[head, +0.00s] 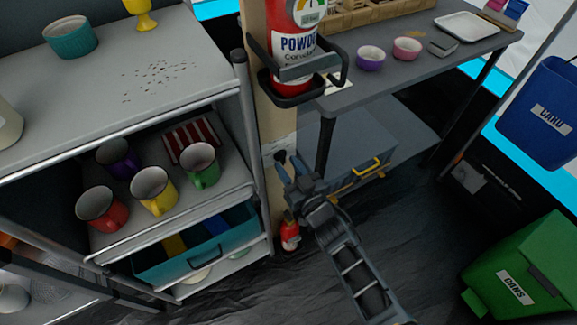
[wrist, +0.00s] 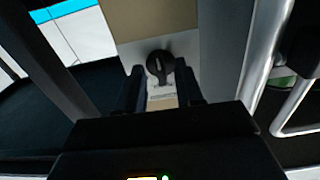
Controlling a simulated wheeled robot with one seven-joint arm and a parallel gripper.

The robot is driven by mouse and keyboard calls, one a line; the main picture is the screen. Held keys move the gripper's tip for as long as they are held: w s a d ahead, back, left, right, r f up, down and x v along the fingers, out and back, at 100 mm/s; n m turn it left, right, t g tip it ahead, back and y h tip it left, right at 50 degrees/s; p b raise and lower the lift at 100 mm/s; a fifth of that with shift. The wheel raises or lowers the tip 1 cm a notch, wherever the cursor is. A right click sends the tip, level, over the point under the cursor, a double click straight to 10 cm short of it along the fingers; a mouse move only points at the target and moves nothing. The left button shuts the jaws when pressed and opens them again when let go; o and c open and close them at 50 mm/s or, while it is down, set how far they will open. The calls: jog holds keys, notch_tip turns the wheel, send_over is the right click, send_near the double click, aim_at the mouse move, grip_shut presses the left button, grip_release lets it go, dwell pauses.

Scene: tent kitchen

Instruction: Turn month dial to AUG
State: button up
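The month dial (wrist: 158,65) is a black round knob with a pale pointer mark, on a light plate (wrist: 182,43) on a post. The pointer stands close to upright in the wrist view. Small print below the knob is too blurred to read, so I cannot tell the month. My gripper (wrist: 160,70) is open, one finger on each side of the knob in the picture; I cannot tell whether they touch it. In the head view my gripper (head: 289,156) is in front of the wooden post (head: 271,110), near the pale plate (head: 279,144); the knob cannot be made out there.
A red extinguisher (head: 290,60) hangs in a black bracket on the post above my gripper. A shelf unit with mugs (head: 154,188) stands left. A grey table (head: 400,75) and a drawer box (head: 345,145) are right. Another red bottle (head: 290,235) stands low by the post.

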jog(key=p+v, duration=0.2)
jog(key=v, duration=0.5)
jog(key=shift+s+d+p, duration=0.2)
jog(key=shift+s+p, duration=0.05)
jog(key=shift+p, duration=0.15)
jog(key=s+d+r+m+h+p, duration=0.1)
jog(key=s+d+r+m+h, duration=0.2)
jog(key=s, duration=0.6)
jog(key=s+d+r+m+t+h+p, duration=0.15)
jog(key=s+d+r, duration=0.25)
jog(key=s, duration=0.4)
jog(key=s+d+r+m+h, duration=0.1)
jog(key=s+d+r+h, duration=0.2)
jog(key=s, duration=0.6)
jog(key=s+d+r, duration=0.3)
jog(key=s+r, duration=0.1)
jog(key=r, duration=0.2)
jog(key=s+d+r+g+h+p, duration=0.1)
jog(key=s+d+r, duration=0.3)
jog(key=r, duration=0.3)
jog(key=s+d+r+m+h, duration=0.1)
jog(key=s+d+r, duration=0.2)
jog(key=s+r, duration=0.2)
jog(key=shift+d+r+g, duration=0.35)
jog(key=shift+d+r, duration=0.05)
jog(key=shift+r, duration=0.55)
jog(key=shift+s+h, duration=0.15)
jog(key=shift+h, duration=0.1)
